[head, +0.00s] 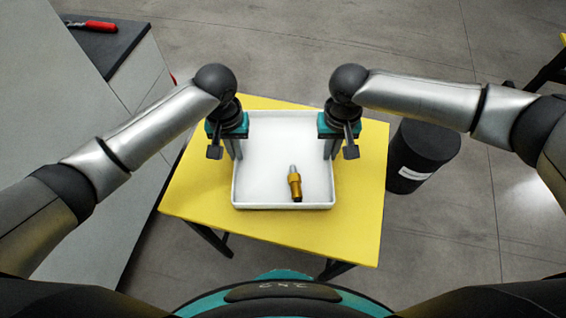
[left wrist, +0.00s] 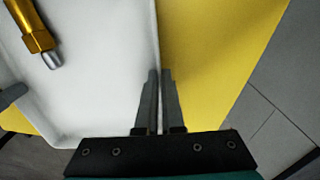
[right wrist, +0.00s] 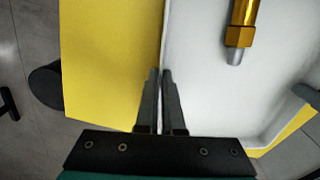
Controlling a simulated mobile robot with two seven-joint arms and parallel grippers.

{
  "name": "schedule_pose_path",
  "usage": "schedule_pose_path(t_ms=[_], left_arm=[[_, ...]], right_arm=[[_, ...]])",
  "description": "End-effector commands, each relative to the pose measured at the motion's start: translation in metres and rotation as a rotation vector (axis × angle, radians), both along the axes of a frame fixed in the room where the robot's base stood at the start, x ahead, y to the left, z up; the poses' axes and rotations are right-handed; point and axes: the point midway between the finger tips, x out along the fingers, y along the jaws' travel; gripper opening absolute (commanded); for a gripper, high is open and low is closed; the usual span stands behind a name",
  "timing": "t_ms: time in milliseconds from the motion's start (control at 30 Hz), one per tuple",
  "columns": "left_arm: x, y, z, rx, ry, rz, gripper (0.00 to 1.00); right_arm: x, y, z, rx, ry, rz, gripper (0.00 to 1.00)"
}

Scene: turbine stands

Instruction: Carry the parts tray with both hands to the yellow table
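The white parts tray (head: 262,190) is on or just above the yellow table (head: 350,235); I cannot tell if it touches. A brass-coloured part with a grey tip (head: 295,184) lies in the tray and also shows in the left wrist view (left wrist: 34,30) and right wrist view (right wrist: 241,30). My left gripper (head: 236,152) is shut on the tray's left wall, one finger on each side, as the left wrist view (left wrist: 160,88) shows. My right gripper (head: 330,152) is shut on the tray's right wall, also seen in the right wrist view (right wrist: 162,88).
A black bin (head: 422,158) with a white label stands on the floor right of the yellow table. A grey counter (head: 60,130) runs along the left, with a red-handled tool (head: 92,24) on a dark top behind. Open concrete floor lies behind and to the right.

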Motion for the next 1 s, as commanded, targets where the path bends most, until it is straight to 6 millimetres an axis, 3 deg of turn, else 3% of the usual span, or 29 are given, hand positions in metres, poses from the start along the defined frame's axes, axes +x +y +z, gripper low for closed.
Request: schedule_pose_path(t_ms=[233, 500, 800, 1000], left_arm=[[0.001, 0.003, -0.013, 0.007, 0.0, 0.004, 0.0], [0.0, 0.002, -0.011, 0.004, 0.0, 0.002, 0.34], [0.0, 0.0, -0.008, 0.0, -0.001, 0.0, 0.35], [0.001, 0.0, 0.019, -0.001, -0.005, 0.0, 0.35]], right_arm=[[0.0, -0.003, -0.014, -0.007, 0.0, -0.003, 0.0], [0.0, -0.002, -0.011, -0.004, 0.0, -0.002, 0.34], [0.0, 0.0, -0.011, -0.001, 0.0, 0.0, 0.35], [0.0, 0.0, -0.011, -0.001, 0.0, 0.0, 0.35]])
